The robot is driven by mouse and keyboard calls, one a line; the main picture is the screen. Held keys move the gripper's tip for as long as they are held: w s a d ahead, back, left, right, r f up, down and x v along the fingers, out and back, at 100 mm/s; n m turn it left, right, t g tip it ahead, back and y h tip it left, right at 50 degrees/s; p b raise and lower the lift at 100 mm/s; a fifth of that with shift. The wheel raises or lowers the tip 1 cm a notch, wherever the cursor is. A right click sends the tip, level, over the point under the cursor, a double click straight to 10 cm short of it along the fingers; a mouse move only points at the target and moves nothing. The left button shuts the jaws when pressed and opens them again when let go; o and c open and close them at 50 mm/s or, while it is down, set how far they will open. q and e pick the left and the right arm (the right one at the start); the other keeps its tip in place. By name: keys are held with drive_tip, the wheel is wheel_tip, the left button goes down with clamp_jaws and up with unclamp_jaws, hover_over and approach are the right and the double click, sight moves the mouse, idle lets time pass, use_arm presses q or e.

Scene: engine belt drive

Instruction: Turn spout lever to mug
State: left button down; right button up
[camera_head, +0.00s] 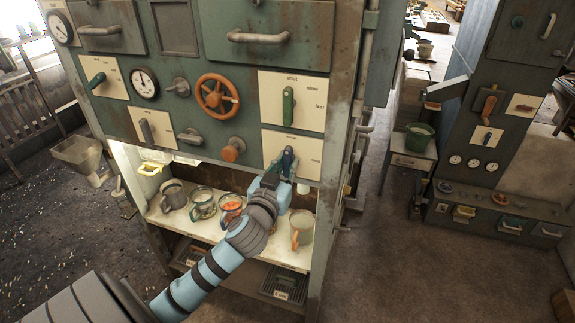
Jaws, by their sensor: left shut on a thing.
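A dark blue lever (288,157) stands on the lower right cream plate of the green cabinet, pointing roughly upright. My left gripper (280,174) is at this lever and shut on it; the fingers hide its lower part. Below, on the lit shelf, stand a grey mug (173,193), a mug with green trim (202,204), a mug with orange-red contents (230,205) and a pale mug with an orange handle (301,229). My left forearm passes in front of the shelf. The spout's outlet cannot be made out. My right gripper is not in view.
The cabinet face (180,108) carries an orange handwheel (217,94), a green lever (288,106), an orange knob (232,149) and gauges. A metal hopper (80,155) stands at left.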

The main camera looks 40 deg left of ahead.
use_arm(q)
drive_tip(key=m+p, duration=0.2)
drive_tip(key=m, duration=0.1)
drive_tip(key=shift+r+m, duration=0.1)
drive_tip(key=shift+m, duration=0.2)
drive_tip(key=m+p, duration=0.3)
drive_tip(key=m, duration=0.2)
drive_tip(key=shift+a, duration=0.1)
drive_tip(key=m+p, duration=0.2)
drive_tip(key=m, duration=0.3)
drive_tip(key=shift+r, duration=0.1)
drive_tip(key=m+p, duration=0.2)
drive_tip(key=m, duration=0.2)
drive_tip(key=shift+s, duration=0.1)
drive_tip(key=c, duration=1.5)
unclamp_jaws()
